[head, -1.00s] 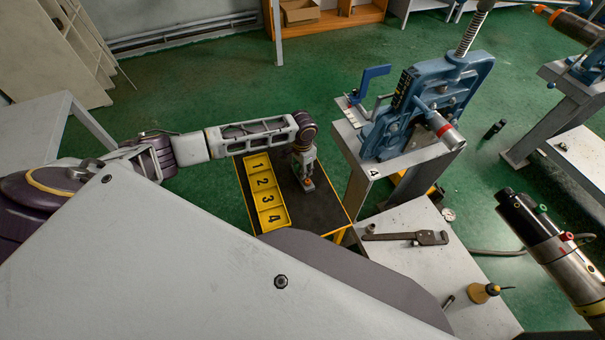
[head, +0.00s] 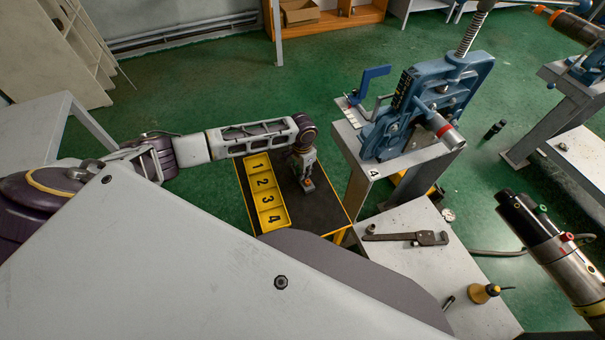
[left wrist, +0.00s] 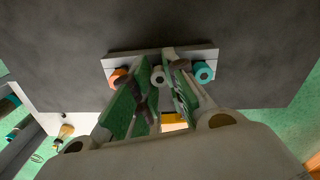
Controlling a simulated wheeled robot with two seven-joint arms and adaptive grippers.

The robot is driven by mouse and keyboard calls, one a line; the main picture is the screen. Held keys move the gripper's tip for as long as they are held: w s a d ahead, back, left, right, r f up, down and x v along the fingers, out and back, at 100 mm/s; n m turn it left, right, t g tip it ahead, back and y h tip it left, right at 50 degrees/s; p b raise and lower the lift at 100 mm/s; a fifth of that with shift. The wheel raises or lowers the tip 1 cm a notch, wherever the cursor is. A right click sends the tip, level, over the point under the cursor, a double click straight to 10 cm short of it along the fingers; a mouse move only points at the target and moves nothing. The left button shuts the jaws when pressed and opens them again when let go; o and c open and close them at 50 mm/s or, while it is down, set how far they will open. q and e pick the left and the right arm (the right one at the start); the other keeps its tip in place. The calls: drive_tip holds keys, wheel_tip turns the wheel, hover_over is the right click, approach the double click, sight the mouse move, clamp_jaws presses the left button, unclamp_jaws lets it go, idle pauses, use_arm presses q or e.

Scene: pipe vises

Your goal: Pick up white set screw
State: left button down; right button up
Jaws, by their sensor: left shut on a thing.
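The white set screw (left wrist: 158,76) shows in the left wrist view between my left fingers, in the middle of a light grey holder bar (left wrist: 138,58). An orange set screw (left wrist: 118,77) is to its left and a teal one (left wrist: 204,72) to its right. My left gripper (left wrist: 160,84) is shut on the white set screw; I cannot tell whether the screw is clear of the holder. In the head view my left gripper (head: 308,186) points down over the dark top of the small table, and the screw is too small to make out. My right gripper is not in view.
A yellow tray with compartments 1 to 4 (head: 252,169) lies left of the gripper. A blue pipe vise (head: 428,108) on a grey stand rises to the right. A pipe wrench (head: 405,238) and a yellow oil can (head: 482,293) are on the grey bench.

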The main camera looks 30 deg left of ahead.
use_arm(q)
drive_tip(key=shift+r, duration=0.1)
wheel_tip(320, 180, up, 10)
idle(0.9)
